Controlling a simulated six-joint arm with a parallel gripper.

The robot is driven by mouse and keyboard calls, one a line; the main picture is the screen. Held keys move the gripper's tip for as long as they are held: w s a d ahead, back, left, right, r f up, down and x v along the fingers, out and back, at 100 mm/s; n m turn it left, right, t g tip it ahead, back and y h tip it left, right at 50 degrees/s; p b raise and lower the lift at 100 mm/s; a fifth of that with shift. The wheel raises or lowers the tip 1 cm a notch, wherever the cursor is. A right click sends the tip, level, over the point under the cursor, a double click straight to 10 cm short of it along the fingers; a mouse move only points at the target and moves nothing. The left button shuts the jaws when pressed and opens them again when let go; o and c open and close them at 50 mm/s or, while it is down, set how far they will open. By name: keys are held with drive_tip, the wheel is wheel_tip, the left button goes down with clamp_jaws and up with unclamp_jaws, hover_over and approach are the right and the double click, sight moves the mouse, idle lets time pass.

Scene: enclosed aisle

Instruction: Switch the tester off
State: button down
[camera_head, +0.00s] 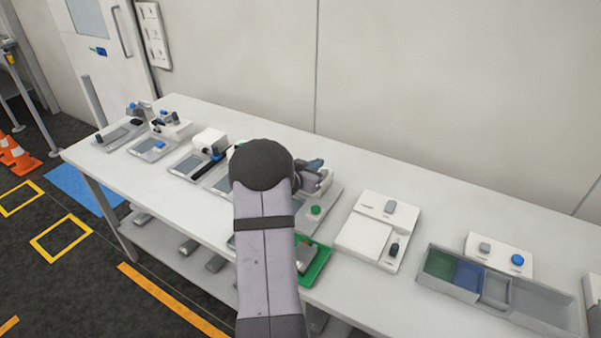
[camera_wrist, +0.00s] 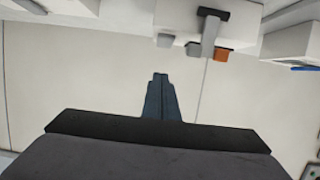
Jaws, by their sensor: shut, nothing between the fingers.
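Several testing devices stand in a row on the white bench, and I cannot tell for certain which one is the tester. A device with a green knob (camera_head: 315,210) sits right by my gripper (camera_head: 318,164), which is partly hidden by my arm and covers part of it. In the wrist view my gripper (camera_wrist: 160,78) is shut and empty, its dark fingers together. Ahead of it a white box (camera_wrist: 178,16) carries a grey lever with a dark end (camera_wrist: 211,30) and an orange block (camera_wrist: 221,55). The fingertips appear apart from these.
Right of my arm are a white panel device (camera_head: 365,240), a divided grey tray (camera_head: 540,305) and a white box with a blue button (camera_head: 517,259). More devices (camera_head: 190,160) fill the bench's left. The wall rises behind. A green tray (camera_head: 318,268) lies partly behind my arm.

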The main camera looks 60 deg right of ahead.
drive_tip(key=f+b+v, duration=0.1)
drive_tip(key=b+v, duration=0.1)
drive_tip(key=v, duration=0.8)
drive_tip(key=shift+a+f, duration=0.2)
drive_tip(key=shift+a, duration=0.1)
drive_tip(key=w+a+n+t+y+p, duration=0.1)
drive_tip(key=w+a+n+t+y, duration=0.45)
drive_tip(key=w+a, duration=0.8)
drive_tip(key=w+a+f+n+t+y+p, duration=0.25)
drive_tip(key=a+n+y, duration=0.25)
drive_tip(key=a, duration=1.1)
drive_tip(key=s+a+n+g+y, duration=0.2)
drive_tip(key=s+a+n+y, duration=0.1)
drive_tip(key=a, duration=0.7)
drive_tip(key=s+a+n+g, duration=0.2)
drive_tip(key=s+a+g, duration=0.1)
drive_tip(key=s, duration=0.5)
drive_tip(key=s+a+n+g+p, duration=0.1)
drive_tip(key=s+a+n+g, duration=0.1)
drive_tip(key=s+a, duration=0.3)
drive_tip(key=s+g+y, duration=0.1)
drive_tip(key=s, duration=0.1)
drive_tip(key=shift+s+a+f, duration=0.3)
drive_tip(key=shift+s, duration=0.1)
drive_tip(key=shift+n, duration=0.25)
